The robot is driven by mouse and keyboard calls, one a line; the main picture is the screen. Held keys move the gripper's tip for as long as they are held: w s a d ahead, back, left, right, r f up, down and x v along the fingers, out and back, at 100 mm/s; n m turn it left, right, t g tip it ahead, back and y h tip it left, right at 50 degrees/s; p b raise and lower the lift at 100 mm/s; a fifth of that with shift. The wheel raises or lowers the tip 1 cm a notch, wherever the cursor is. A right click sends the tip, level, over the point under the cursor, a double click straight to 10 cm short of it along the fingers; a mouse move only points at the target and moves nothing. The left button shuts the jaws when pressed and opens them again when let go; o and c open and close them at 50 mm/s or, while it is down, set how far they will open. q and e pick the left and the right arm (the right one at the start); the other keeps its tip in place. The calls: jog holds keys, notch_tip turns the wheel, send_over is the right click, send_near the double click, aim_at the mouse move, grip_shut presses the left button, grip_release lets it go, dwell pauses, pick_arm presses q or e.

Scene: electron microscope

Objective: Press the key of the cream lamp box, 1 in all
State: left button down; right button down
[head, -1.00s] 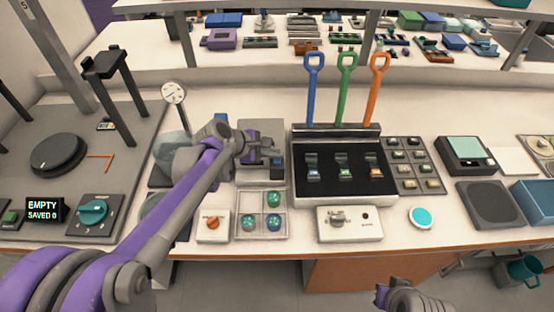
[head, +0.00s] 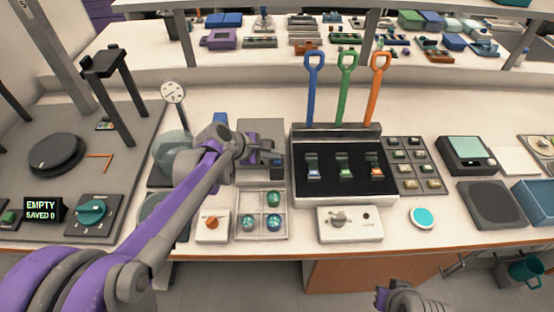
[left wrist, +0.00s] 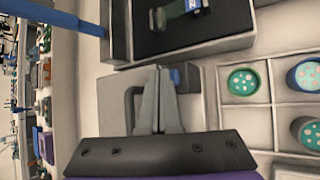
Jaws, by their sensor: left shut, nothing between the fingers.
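The cream lamp box (head: 350,236) stands at the front of the bench, before the black tray. A grey key (head: 337,219) is on its left part and a small dark round lamp (head: 366,216) on its right. My left gripper (head: 278,154) is to the upper left of the box, over a grey apparatus (head: 262,128), apart from the key. The box is not visible in that view. Only a piece of my right arm shows at the bottom edge.
The black tray (head: 316,190) with blue, green and orange tall handles stands behind the box.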

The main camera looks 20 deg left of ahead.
pick_arm(q)
jog(key=shift+f, duration=0.3)
jog(key=shift+r, duration=0.1)
dwell(0.4)
jog(key=shift+r+p, duration=0.45)
jog(key=shift+r, duration=0.3)
notch_tip(320, 180, up, 5)
jog(key=p, duration=0.3)
jog(key=shift+p, duration=0.3)
dwell(0.5)
